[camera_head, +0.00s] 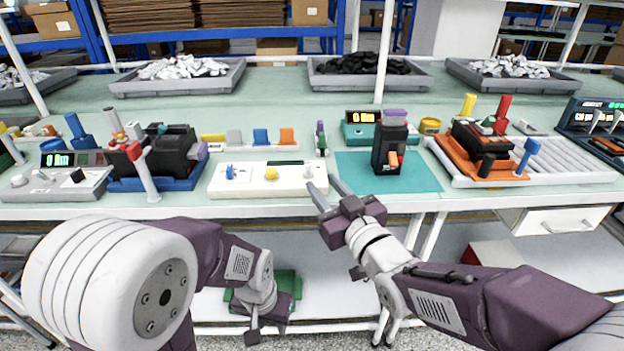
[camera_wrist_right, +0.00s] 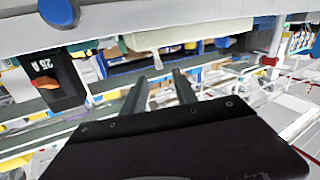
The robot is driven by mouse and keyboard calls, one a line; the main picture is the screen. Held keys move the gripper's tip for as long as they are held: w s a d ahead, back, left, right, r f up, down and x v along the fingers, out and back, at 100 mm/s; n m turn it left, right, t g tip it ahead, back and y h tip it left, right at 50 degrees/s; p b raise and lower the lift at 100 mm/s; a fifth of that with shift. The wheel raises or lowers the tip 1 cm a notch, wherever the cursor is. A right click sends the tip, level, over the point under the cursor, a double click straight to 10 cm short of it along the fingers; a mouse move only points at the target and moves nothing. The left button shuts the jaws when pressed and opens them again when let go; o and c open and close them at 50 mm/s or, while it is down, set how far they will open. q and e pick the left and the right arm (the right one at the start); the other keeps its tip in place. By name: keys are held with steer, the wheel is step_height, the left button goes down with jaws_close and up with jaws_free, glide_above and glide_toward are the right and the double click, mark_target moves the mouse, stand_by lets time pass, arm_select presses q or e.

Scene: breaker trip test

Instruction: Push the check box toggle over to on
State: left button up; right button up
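The white check box (camera_head: 262,186) sits near the table's front edge. It carries a small blue toggle-like part (camera_head: 230,173) at its left, a yellow dome (camera_head: 271,174) in the middle and a small pale part at its right; which way the toggle is set is too small to tell. My right gripper (camera_head: 324,184) is open and empty, its fingertips just right of the box's front right corner. Its two spread fingers also show in the right wrist view (camera_wrist_right: 160,88). My left gripper (camera_head: 254,334) hangs low below the table edge, its fingers unclear.
A dark breaker (camera_head: 388,145) with an orange lever stands on a teal mat (camera_head: 432,178) right of the box. A blue fixture (camera_head: 175,184) with a dark device stands to the left, an orange one (camera_head: 468,166) to the right. Grey bins (camera_head: 180,88) line the back.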

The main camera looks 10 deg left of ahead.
mark_target(310, 167)
steer(key=x, duration=0.9)
steer(key=shift+w+b, duration=0.1)
steer(key=shift+b, duration=0.25)
jaws_close()
